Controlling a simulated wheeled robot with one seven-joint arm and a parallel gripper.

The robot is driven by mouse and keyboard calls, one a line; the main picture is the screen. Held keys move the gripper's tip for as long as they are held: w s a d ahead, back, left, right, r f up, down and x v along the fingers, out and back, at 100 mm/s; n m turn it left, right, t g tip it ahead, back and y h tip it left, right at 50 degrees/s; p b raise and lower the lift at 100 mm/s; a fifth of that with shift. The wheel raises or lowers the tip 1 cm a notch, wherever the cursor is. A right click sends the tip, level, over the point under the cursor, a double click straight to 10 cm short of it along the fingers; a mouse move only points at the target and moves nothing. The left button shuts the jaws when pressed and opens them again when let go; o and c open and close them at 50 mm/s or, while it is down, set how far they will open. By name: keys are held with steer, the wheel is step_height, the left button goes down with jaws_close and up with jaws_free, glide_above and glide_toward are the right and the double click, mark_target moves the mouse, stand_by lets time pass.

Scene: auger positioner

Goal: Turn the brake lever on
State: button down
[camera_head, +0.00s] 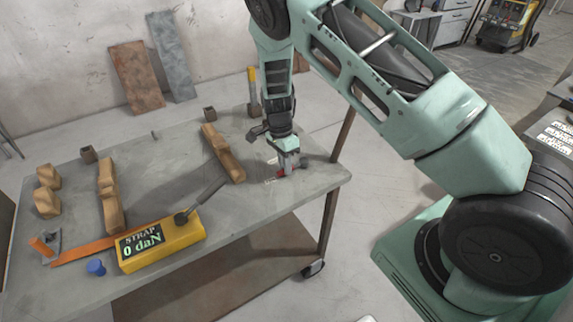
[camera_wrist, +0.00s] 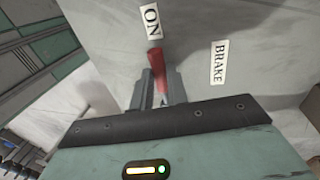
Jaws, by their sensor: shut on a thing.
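The red brake lever (camera_wrist: 156,66) shows in the wrist view between my gripper's two grey fingers, its tip standing out past them. The tip lies just below the white "ON" label (camera_wrist: 151,22). A "BRAKE" label (camera_wrist: 219,62) is to the right on the grey surface. In the head view my gripper (camera_head: 288,170) is down at the table's right end, and a bit of the red lever (camera_head: 281,171) shows beside the fingers. My gripper is shut on the lever. The lever's base is hidden by the fingers and gripper body.
The grey table (camera_head: 165,170) holds a yellow strap box (camera_head: 163,247) reading "0 daN" with a dark handle, an orange strap (camera_head: 85,250), a blue knob (camera_head: 96,267) and wooden blocks (camera_head: 223,153). A yellow-topped post (camera_head: 253,90) stands behind my gripper.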

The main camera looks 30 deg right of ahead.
steer(key=shift+w, duration=0.15)
stand_by(0.3)
steer(key=c, duration=1.4)
jaws_free()
steer(key=shift+o, duration=0.2)
steer(key=w+r, duration=0.3)
steer(key=r, duration=1.4)
steer(key=shift+w+b, duration=0.15)
steer(key=shift+b, duration=0.3)
